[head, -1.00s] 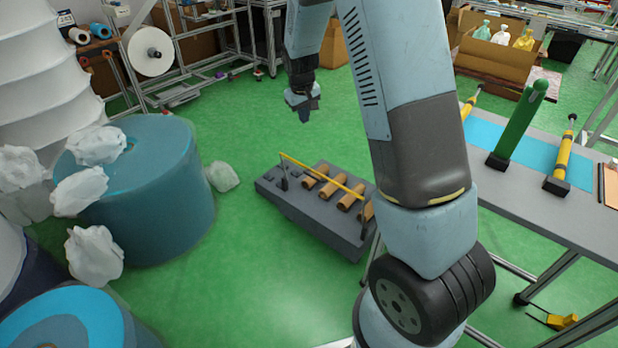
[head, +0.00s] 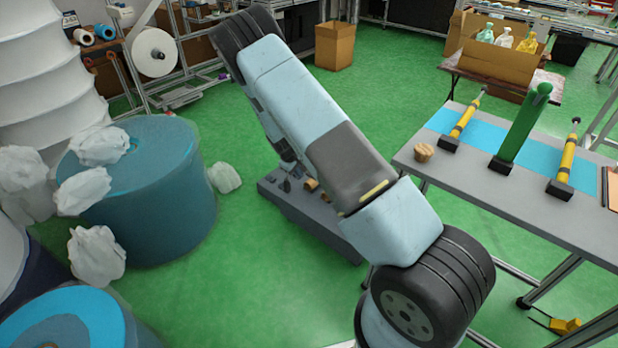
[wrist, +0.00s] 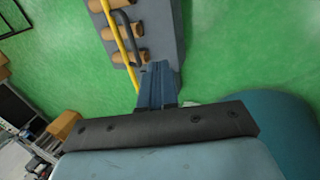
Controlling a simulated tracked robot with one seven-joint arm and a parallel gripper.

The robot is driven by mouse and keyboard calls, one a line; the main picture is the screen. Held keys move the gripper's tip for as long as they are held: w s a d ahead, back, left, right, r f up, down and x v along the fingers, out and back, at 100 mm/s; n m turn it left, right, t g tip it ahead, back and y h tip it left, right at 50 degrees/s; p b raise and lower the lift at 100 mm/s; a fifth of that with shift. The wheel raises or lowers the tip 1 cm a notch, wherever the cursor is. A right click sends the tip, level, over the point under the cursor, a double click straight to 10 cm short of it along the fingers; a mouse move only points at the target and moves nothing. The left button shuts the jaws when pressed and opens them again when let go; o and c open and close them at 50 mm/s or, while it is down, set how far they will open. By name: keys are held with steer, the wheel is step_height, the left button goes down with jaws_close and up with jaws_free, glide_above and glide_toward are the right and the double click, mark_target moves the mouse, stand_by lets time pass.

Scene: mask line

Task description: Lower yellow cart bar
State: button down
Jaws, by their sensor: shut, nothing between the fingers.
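The grey cart (head: 330,235) stands low on the green floor in the head view, with much of it behind my arm. Its yellow bar (wrist: 124,45) is hidden there but shows in the wrist view as a thin slanting rod. Several brown rolls (wrist: 128,30) lie on the cart beside the bar, and a dark curved handle stands near them. My gripper (wrist: 156,66) is shut and empty, its fingers over the cart's end and just right of the bar in the wrist picture. I cannot tell whether they touch it.
A large blue roll (head: 150,215) with white bags stands left of the cart. A grey table (head: 500,190) with yellow and green upright tools is on the right. Green floor is open behind and in front of the cart.

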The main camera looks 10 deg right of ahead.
steer(key=w+d+f, duration=0.4)
steer(key=d+f, duration=0.2)
steer(key=f, duration=0.3)
steer(key=shift+w+d+f, duration=0.15)
steer(key=shift+w, duration=0.05)
